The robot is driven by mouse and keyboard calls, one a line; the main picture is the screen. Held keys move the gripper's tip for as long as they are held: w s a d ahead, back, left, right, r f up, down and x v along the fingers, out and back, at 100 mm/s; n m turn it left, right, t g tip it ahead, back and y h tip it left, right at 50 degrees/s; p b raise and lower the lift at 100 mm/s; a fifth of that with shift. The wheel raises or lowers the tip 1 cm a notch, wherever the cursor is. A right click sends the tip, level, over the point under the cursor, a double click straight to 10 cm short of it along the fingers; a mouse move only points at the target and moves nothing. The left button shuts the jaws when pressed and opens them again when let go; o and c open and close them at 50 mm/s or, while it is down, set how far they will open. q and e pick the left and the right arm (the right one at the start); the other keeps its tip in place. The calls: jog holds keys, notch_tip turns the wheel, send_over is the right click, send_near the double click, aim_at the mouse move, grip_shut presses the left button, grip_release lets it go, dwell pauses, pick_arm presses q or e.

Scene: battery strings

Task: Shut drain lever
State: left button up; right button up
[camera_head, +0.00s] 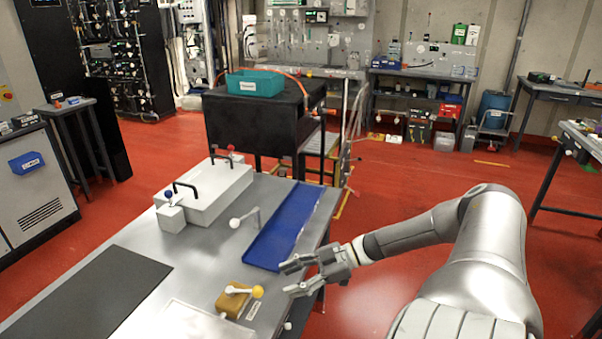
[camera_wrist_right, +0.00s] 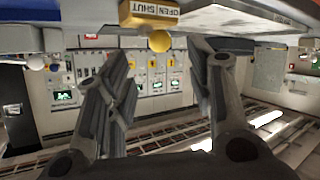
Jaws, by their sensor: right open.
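A brass-coloured block (camera_head: 231,304) sits near the front right edge of the metal bench. On it is a short pale lever that points right and ends in a yellow ball (camera_head: 257,291); a small label lies beside it. In the right wrist view the block (camera_wrist_right: 140,19) carries a plate reading OPEN and SHUT, and the yellow ball (camera_wrist_right: 159,41) shows just beyond my fingertips, between them. My right gripper (camera_head: 285,279) is open and empty, right of the ball and apart from it. My left gripper is not in view.
A blue tray (camera_head: 283,228) lies along the bench's right edge, close behind my right gripper. A bent lever with a white ball (camera_head: 235,223) and a white box (camera_head: 207,192) with black handles stand further back. A dark mat (camera_head: 95,293) lies at left.

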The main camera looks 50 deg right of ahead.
jog(key=shift+v, duration=1.05)
